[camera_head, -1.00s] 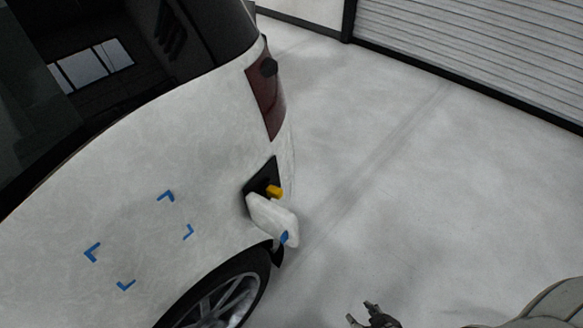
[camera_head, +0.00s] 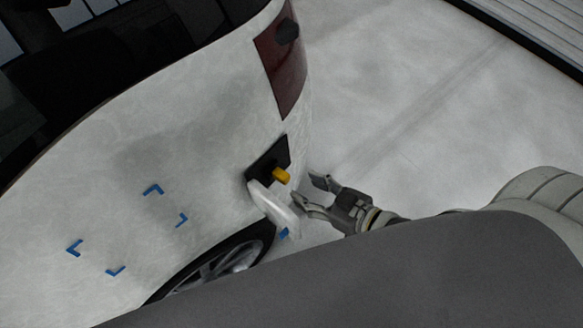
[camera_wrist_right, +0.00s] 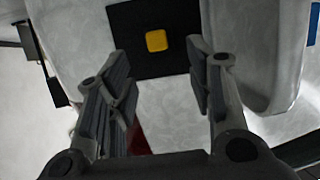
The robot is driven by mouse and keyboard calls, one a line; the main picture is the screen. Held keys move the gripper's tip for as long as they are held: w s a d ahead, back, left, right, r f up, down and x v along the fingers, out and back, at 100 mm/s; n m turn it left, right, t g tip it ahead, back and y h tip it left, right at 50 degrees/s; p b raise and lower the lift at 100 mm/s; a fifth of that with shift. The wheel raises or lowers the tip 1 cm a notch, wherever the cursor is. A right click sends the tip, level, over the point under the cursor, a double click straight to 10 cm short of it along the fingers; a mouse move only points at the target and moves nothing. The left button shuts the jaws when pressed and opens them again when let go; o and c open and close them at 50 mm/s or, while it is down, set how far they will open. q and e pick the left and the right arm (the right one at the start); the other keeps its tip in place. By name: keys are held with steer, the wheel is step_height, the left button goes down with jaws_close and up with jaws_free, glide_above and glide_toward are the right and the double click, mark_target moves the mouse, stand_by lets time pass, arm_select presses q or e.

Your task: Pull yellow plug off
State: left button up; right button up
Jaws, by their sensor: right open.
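The yellow plug (camera_head: 281,176) sticks out of a black recess (camera_head: 262,168) in the side of the white car, beside the open white flap (camera_head: 270,206). In the right wrist view the yellow plug (camera_wrist_right: 156,40) shows end-on against the black square (camera_wrist_right: 181,64), beyond and between my fingertips. My right gripper (camera_head: 308,190) is open and empty, a short way right of the plug and not touching it. Its two fingers (camera_wrist_right: 158,65) stand apart on either side of the plug's line. My left gripper is not in view.
The white car body (camera_head: 140,130) fills the left, with blue corner marks (camera_head: 153,189) on it. The flap stands close to my right gripper's lower finger. A wheel (camera_head: 222,268) is below. Open grey floor (camera_head: 400,110) lies to the right.

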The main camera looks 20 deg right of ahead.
mark_target(288, 180)
steer(key=x, duration=0.7)
steer(key=shift+w+f, duration=0.15)
steer(key=shift+w, duration=0.1)
steer(key=shift+w+a+f, duration=0.25)
steer(key=shift+w, duration=0.2)
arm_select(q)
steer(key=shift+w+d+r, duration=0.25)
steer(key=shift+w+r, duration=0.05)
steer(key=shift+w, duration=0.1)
arm_select(e)
steer(key=shift+c, duration=0.5)
jaws_close()
arm_select(q)
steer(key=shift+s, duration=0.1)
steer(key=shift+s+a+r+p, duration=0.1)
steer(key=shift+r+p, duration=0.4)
steer(key=shift+p, duration=0.25)
arm_select(e)
steer(key=shift+s+d+r, duration=0.15)
steer(key=shift+s+d, duration=0.2)
steer(key=shift+s, duration=0.25)
